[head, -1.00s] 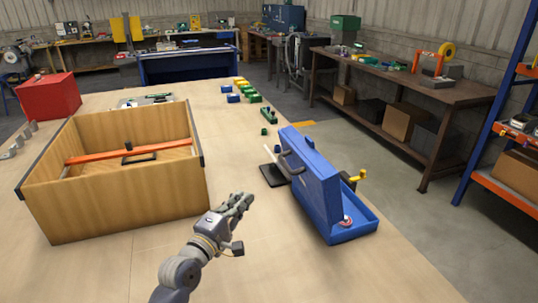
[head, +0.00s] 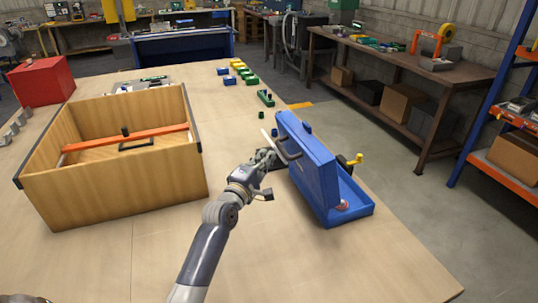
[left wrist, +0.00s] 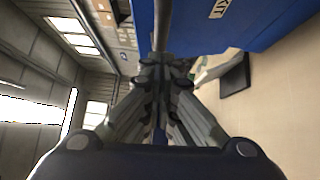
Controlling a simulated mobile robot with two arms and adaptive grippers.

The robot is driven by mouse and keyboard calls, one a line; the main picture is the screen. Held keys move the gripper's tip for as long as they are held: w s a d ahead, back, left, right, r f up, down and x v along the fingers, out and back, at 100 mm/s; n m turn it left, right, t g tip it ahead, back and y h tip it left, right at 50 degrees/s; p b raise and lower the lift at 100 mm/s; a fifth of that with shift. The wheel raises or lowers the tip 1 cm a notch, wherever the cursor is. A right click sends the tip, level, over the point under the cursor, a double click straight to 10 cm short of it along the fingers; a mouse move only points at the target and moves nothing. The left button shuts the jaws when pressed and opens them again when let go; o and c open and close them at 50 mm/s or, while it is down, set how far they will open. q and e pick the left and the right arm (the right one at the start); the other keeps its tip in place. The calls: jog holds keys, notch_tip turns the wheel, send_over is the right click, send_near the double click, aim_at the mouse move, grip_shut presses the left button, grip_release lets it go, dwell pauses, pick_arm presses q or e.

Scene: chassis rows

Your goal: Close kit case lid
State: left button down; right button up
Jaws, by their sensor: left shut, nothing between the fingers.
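The blue kit case stands at the right edge of the table. Its lid (head: 312,170) is raised roughly upright, with a dark handle (head: 290,150) on the side facing the wooden box. Its tray (head: 352,209) lies on the table behind the lid, with a small red and white item inside. My left gripper (head: 266,158) is shut and empty, just left of the lid near the handle. In the left wrist view its fingers (left wrist: 163,72) meet close to the blue lid (left wrist: 235,22); whether they touch it I cannot tell.
A large open wooden box (head: 110,180) with an orange bar stands left of my arm. A dark flat item (left wrist: 235,75) lies beside the lid. Green, yellow and blue blocks (head: 250,80) lie farther back. The front of the table is clear.

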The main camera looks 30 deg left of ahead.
pick_arm(q)
jog(key=shift+w+d, duration=0.4)
jog(key=shift+d, duration=0.05)
pick_arm(e)
jog(key=shift+s+a+r, duration=0.1)
jog(key=shift+s+a, duration=0.2)
jog(key=shift+s, duration=0.45)
pick_arm(q)
jog(key=shift+r, duration=0.1)
